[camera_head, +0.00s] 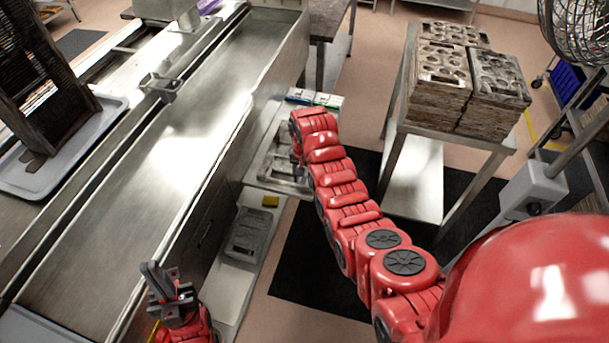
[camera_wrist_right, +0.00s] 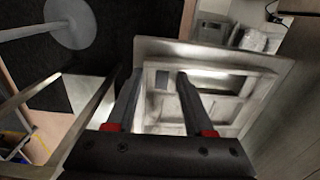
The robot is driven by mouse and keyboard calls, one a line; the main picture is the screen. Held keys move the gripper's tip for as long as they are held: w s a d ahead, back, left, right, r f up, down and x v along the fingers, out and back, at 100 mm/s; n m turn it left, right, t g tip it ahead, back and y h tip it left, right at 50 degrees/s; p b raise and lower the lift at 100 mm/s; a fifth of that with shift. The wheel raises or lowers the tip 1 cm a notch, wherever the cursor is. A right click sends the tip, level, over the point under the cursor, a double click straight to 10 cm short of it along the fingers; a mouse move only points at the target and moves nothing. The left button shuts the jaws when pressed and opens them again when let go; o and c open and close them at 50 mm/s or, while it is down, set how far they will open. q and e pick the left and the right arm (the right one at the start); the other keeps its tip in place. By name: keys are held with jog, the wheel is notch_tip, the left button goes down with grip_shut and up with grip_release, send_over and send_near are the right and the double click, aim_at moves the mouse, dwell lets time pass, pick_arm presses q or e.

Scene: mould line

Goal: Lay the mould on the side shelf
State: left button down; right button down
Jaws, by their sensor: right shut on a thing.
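The mould (camera_wrist_right: 215,125) is a pale metal frame with recessed compartments. In the head view it shows as a grey metal frame (camera_head: 283,166) beside the machine, partly hidden by my right arm. My right gripper (camera_wrist_right: 160,78) is shut on it, with its fingers over the frame; the exact contact is not clear. In the head view this gripper (camera_head: 297,160) is mostly hidden under my red arm. A narrow side shelf (camera_head: 258,178) runs along the machine under the mould; I cannot tell whether they touch. My left gripper (camera_head: 168,284) is open and empty at the lower left.
A lower ledge holds a grey tray-like piece (camera_head: 249,232) and a small yellow block (camera_head: 270,201). Small coloured boxes (camera_head: 315,98) lie behind the mould. A metal table (camera_head: 470,138) bears brown mould stacks (camera_head: 441,80) at the right. A steel trough (camera_head: 165,150) fills the left.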

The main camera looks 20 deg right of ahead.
jog(key=shift+c, duration=1.4)
grip_release()
